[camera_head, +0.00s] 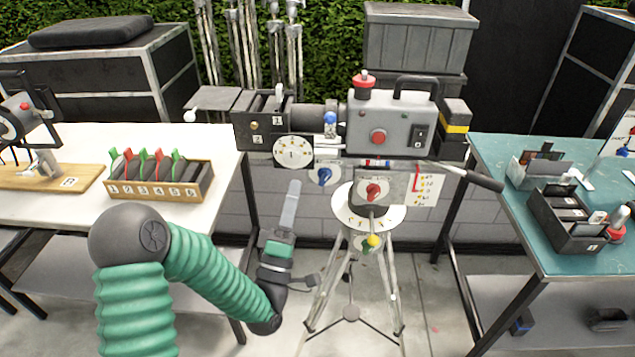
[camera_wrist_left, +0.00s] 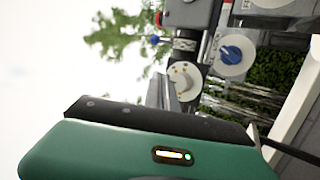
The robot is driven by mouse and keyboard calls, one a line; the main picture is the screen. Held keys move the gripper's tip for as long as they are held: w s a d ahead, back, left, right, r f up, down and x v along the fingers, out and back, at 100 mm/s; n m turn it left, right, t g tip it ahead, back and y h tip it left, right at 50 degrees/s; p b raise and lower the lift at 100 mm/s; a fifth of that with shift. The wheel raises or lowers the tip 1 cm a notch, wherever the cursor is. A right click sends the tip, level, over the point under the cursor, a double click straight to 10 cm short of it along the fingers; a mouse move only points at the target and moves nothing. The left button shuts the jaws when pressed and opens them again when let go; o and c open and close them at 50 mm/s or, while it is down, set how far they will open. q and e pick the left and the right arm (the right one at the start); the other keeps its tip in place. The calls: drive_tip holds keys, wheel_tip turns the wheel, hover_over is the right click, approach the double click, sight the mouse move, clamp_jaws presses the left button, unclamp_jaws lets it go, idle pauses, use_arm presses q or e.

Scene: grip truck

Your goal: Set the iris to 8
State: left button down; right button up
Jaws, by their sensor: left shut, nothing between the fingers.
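A grey film camera (camera_head: 390,125) stands on a tripod in the middle of the head view. On the left of its body is a white dial (camera_head: 292,152) with marks around its rim; it also shows in the left wrist view (camera_wrist_left: 184,82). Below and right of the dial is a blue knob (camera_head: 324,175), also in the left wrist view (camera_wrist_left: 232,55). I cannot read which control is the iris or its setting. My left gripper (camera_head: 293,187) is shut and empty, pointing up just below the white dial, apart from it. My right gripper is not in view.
The tripod (camera_head: 347,280) spreads its legs below the camera, with a pan handle (camera_head: 470,175) reaching right. A white table (camera_head: 60,210) with a numbered box (camera_head: 160,190) stands left. A teal table (camera_head: 560,260) with a dark box (camera_head: 575,240) stands right.

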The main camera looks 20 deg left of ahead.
use_arm(q)
drive_tip(key=p, duration=0.4)
approach(331, 119)
drive_tip(key=w+a+r, duration=0.2)
drive_tip(key=w+a, duration=0.1)
drive_tip(key=w, duration=0.2)
drive_tip(key=shift+w+d+r+n+t, duration=0.25)
drive_tip(key=shift+w+d+n+t, duration=0.1)
drive_tip(key=shift+w+t, duration=0.1)
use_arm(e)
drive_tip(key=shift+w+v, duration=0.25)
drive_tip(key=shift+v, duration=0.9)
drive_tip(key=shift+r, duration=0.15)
use_arm(q)
drive_tip(key=shift+w+a+r+n+g+y+p, duration=0.15)
drive_tip(key=shift+r+g+p, duration=0.35)
drive_tip(key=shift+p, duration=0.8)
drive_tip(key=shift+w+d+r+n+g+y+p, duration=0.15)
drive_tip(key=shift+r+g+p, duration=0.35)
drive_tip(key=shift+p, duration=0.8)
drive_tip(key=shift+w+a+r+n+g+p, duration=0.2)
drive_tip(key=shift+r+g+p, duration=0.3)
drive_tip(key=shift+p, duration=0.8)
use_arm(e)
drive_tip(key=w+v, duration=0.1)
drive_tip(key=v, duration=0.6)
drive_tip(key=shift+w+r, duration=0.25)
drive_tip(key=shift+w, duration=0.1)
